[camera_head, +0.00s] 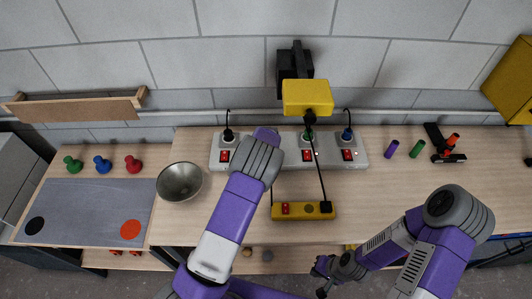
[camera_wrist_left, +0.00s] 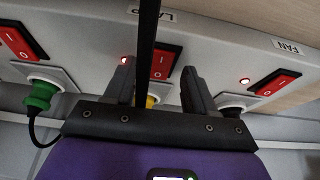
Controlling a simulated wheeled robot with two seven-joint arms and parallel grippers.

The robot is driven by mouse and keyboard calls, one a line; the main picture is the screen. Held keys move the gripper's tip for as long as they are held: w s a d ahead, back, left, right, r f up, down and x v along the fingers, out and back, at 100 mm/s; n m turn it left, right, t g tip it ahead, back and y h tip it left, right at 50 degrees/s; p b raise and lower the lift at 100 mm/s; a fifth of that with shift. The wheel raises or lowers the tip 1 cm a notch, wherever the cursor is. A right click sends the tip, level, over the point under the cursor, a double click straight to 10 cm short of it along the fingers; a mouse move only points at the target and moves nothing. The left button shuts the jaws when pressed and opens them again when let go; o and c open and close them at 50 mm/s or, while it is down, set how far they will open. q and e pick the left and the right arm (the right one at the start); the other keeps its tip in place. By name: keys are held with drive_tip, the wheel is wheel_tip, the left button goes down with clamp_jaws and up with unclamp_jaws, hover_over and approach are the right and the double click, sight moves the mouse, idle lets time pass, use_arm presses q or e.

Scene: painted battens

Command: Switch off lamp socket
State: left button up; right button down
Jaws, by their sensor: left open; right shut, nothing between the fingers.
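A white power strip (camera_head: 215,162) with red rocker switches lies along the back of the bench. In the left wrist view it appears upside down, and the LAMP label (camera_wrist_left: 155,15) is beside the middle red switch (camera_wrist_left: 162,60). A red light glows left of that switch. A yellow plug (camera_wrist_left: 151,101) sits in the lamp socket. My left gripper (camera_wrist_left: 157,72) is open, its fingers around the yellow plug and pointing at the lamp switch; contact cannot be told. The head view hides its fingers behind my wrist. My right gripper (camera_head: 325,272) is shut and empty, low in front of the bench.
The FAN switch (camera_wrist_left: 278,82), also lit, is close by, with a black plug. A green plug (camera_wrist_left: 40,95) is on the other side. A dark strip (camera_wrist_left: 147,45) crosses before the lamp switch. A metal bowl (camera_head: 180,181) and a yellow switch box (camera_head: 290,211) flank my left arm.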

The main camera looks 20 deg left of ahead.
use_arm(q)
drive_tip(key=shift+w+f, duration=0.15)
drive_tip(key=shift+f, duration=0.1)
clamp_jaws()
drive_tip(key=shift+w+g+h+b, duration=0.35)
drive_tip(key=shift+g+b, duration=0.1)
drive_tip(key=shift+g, duration=0.35)
drive_tip(key=shift+a+g+b, duration=0.1)
drive_tip(key=shift+g+b, duration=0.2)
drive_tip(key=shift+g, duration=0.2)
drive_tip(key=shift+r, duration=0.1)
unclamp_jaws()
